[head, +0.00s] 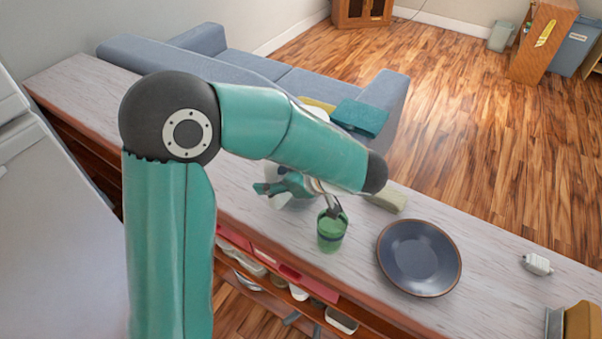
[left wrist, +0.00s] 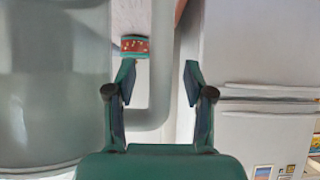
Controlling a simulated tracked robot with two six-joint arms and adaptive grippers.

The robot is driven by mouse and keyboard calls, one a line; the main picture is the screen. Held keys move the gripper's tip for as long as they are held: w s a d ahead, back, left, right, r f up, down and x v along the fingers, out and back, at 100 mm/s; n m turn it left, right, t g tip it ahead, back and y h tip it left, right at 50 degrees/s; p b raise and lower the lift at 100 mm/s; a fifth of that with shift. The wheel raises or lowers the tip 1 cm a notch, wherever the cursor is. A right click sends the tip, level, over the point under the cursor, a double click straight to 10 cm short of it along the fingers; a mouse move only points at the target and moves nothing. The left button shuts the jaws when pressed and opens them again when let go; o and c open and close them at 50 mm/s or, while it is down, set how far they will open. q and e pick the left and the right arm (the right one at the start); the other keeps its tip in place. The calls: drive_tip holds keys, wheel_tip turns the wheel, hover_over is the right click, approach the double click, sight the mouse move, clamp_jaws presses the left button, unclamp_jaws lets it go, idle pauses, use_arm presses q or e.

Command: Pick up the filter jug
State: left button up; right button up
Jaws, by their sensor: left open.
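A large, pale, translucent vessel that looks like the filter jug (left wrist: 45,90) fills the left of the left wrist view. A pale curved part like its handle (left wrist: 152,118) shows between my fingers, with no clear contact. In the head view my left forearm hides most of what stands behind it; only pale patches show around the gripper. My left gripper (head: 264,189) points left, low over the counter. It is open, its two fingers apart in the left wrist view (left wrist: 160,85). My right gripper is not in view.
A green cup (head: 331,232) with dark items in it stands close to my left wrist. A dark blue plate (head: 419,258) lies to its right on the counter (head: 500,280). A small white object (head: 537,264) lies farther right. A blue sofa (head: 260,65) stands behind.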

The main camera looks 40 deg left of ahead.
use_arm(q)
clamp_jaws()
idle(0.3)
drive_tip(key=shift+w+r, duration=0.1)
drive_tip(key=shift+r, duration=0.05)
idle(0.3)
wheel_tip(320, 180, up, 20)
idle(0.6)
drive_tip(key=c, duration=0.7)
unclamp_jaws()
clamp_jaws()
